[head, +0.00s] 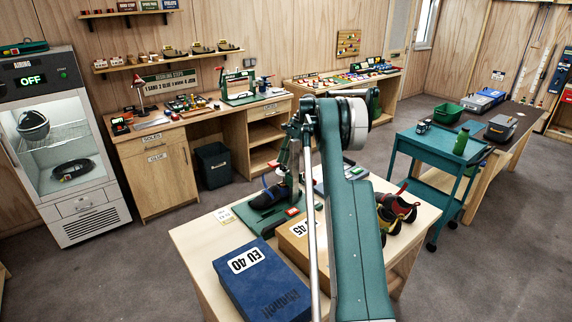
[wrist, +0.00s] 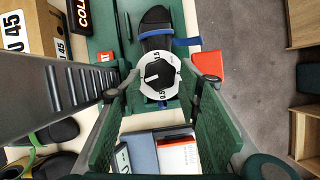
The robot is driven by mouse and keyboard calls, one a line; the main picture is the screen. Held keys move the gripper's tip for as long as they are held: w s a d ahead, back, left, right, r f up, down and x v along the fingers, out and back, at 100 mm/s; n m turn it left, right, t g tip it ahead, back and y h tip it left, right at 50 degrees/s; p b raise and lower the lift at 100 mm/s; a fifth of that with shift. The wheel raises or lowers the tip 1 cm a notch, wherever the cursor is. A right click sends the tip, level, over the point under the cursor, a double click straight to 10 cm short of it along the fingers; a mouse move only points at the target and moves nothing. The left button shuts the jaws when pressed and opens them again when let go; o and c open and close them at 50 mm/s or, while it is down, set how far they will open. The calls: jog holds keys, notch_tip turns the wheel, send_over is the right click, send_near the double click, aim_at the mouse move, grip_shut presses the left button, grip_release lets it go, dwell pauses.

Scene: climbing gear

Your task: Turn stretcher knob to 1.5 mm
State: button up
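The stretcher knob (wrist: 158,76) is dark, with a white pointer mark, on a white dial in the middle of the wrist view. Small figures, apparently 1.5 and 0.5, stand around the dial; I cannot tell exactly which one the mark faces. A dark shoe with a blue strap (wrist: 156,24) lies just beyond the dial. My gripper (wrist: 158,90) is open, one fingertip to each side of the dial in the picture. I cannot tell whether they touch the knob. In the head view a shoe (head: 270,195) sits on the green stretcher base (head: 250,217); my arm hides the knob there.
On the bench (head: 190,240) stand a blue EU 40 box (head: 262,283) and a brown 45 box (head: 297,240), close to my arm. Colourful shoes (head: 398,207) lie at its right. A red block (wrist: 208,66) is right of the dial. A teal cart (head: 432,145) stands beyond.

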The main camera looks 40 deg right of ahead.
jog(key=v, duration=1.1)
jog(key=shift+a, duration=0.1)
